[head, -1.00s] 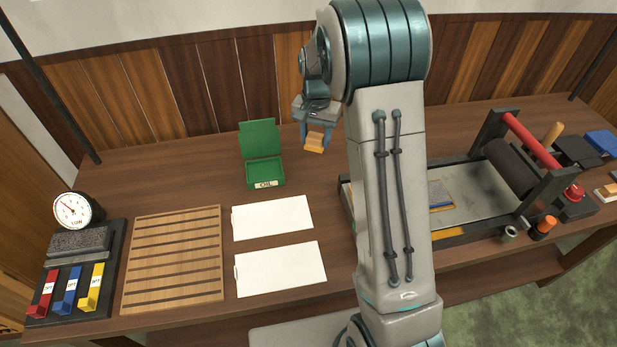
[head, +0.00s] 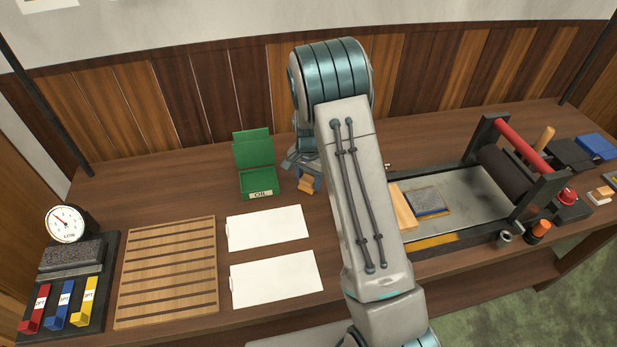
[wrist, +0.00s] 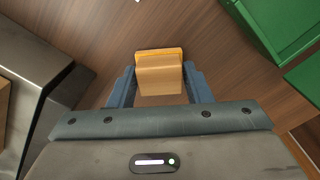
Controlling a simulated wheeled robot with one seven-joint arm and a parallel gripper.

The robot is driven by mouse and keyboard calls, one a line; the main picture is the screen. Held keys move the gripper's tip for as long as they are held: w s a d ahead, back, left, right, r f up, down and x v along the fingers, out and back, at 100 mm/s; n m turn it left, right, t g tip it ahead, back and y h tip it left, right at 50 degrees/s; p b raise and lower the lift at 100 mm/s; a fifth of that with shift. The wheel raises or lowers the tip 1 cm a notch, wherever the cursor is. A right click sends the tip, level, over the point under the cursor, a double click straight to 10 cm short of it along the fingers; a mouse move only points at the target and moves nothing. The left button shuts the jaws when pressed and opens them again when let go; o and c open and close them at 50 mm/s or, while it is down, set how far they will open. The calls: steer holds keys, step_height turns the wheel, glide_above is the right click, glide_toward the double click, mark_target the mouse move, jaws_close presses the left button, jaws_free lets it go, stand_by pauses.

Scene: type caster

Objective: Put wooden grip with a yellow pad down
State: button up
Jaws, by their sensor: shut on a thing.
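The wooden grip with a yellow pad (head: 306,184) is between the fingers of my gripper (head: 305,180), right of the green oil box. In the wrist view the wooden grip (wrist: 160,76) fills the space between the blue fingers of my gripper (wrist: 160,88), with its yellow-orange pad edge at the far end. The gripper is shut on it. The grip is low over the brown table, and I cannot tell if it touches the wood. My arm hides part of the table beside it.
The open green oil box (head: 258,180) stands just left of the gripper. Two white sheets (head: 267,228) and a slatted wooden rack (head: 167,270) lie nearer. A press with a metal bed (head: 462,203) stands at the right. Bare table lies behind the gripper.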

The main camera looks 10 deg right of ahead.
mark_target(309, 178)
steer(key=shift+f, duration=0.25)
steer(key=o, duration=1.1)
steer(key=shift+r, duration=0.1)
steer(key=shift+c, duration=0.2)
steer(key=shift+r, duration=0.15)
steer(key=s+r+n+b, duration=0.1)
steer(key=s+r, duration=0.3)
steer(key=r, duration=0.6)
steer(key=s+r+n+b, duration=0.1)
steer(key=s+r, duration=0.2)
steer(key=r, duration=0.6)
steer(key=s+r+n+t, duration=0.1)
steer(key=s+r+n, duration=0.1)
steer(key=s, duration=0.9)
steer(key=s+r+n+t, duration=0.2)
steer(key=s+n, duration=0.3)
steer(key=s, duration=0.6)
steer(key=shift+s+a+r, duration=0.15)
steer(key=shift+s+r, duration=0.1)
